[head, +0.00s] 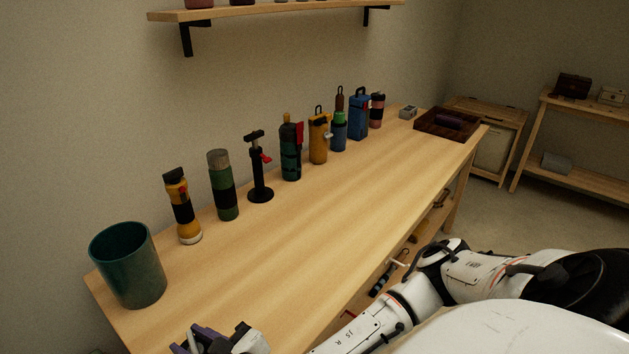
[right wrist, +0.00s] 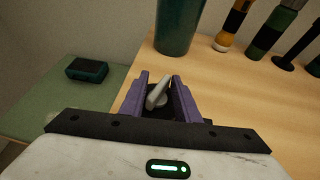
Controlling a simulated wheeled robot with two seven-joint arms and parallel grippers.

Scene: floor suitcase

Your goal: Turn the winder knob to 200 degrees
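The winder knob (right wrist: 157,94) shows in the right wrist view as a pale grey lever, slanted up to the right, on a dark round base (right wrist: 160,113) at the wooden bench's near end. My right gripper (right wrist: 159,88) has its two purple fingers apart, one on each side of the knob. A dark gap shows between the lever and the right finger; contact on the left side is unclear. My left gripper is in no view. No angle marks are readable.
A green cup (head: 128,264) stands on the bench (head: 300,235) just beyond the gripper. A row of flashlights, bottles and a black pump (head: 260,170) runs along the wall side. A wooden tray (head: 446,124) is at the far end. The bench's middle is clear.

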